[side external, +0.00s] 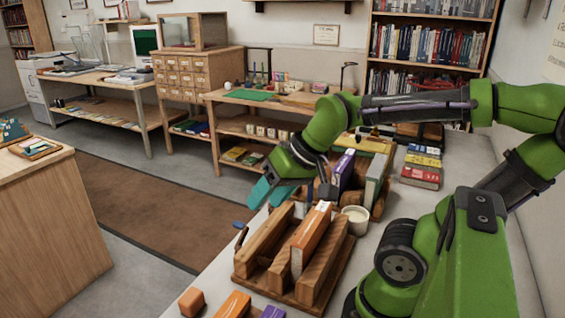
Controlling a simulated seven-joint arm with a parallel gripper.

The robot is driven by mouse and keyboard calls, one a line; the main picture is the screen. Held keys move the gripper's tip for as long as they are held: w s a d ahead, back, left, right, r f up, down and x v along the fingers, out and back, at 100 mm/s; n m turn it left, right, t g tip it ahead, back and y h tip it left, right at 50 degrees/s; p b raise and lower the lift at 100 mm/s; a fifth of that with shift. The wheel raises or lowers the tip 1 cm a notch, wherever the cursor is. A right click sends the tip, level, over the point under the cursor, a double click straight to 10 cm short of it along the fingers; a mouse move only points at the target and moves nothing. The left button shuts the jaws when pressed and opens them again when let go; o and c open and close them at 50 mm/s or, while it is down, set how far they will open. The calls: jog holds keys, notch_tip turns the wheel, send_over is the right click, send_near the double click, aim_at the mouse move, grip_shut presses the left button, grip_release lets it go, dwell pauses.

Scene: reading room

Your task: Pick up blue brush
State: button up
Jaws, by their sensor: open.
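A small blue piece (239,225), which looks like part of the blue brush, shows at the left edge of the grey worktop, beside the wooden rack. The view is too coarse to make out its full shape. My gripper (266,203), with teal fingers, is above the worktop's left edge, up and to the right of the blue piece. Its fingers are apart with nothing seen between them, and it is not touching the blue piece.
A wooden slotted rack (247,258) holds an orange-and-white book (311,238). A white cup (355,219) stands behind it. A purple book (343,170) and other upright books are right of my gripper. An orange block (192,301) lies at the front. Book stacks (421,168) stand farther back.

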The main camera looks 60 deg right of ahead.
jog(key=w+d+m+g, duration=0.2)
jog(key=w+d+m, duration=0.2)
jog(key=d+m, duration=0.3)
jog(key=m+g+h, duration=0.2)
jog(key=m+g, duration=0.3)
jog(key=m, duration=2.3)
send_over(310, 193)
jog(key=f, duration=1.7)
jog(key=shift+w+d+f, duration=0.1)
jog(key=shift+d+f, duration=0.25)
jog(key=shift+d, duration=0.05)
grip_shut()
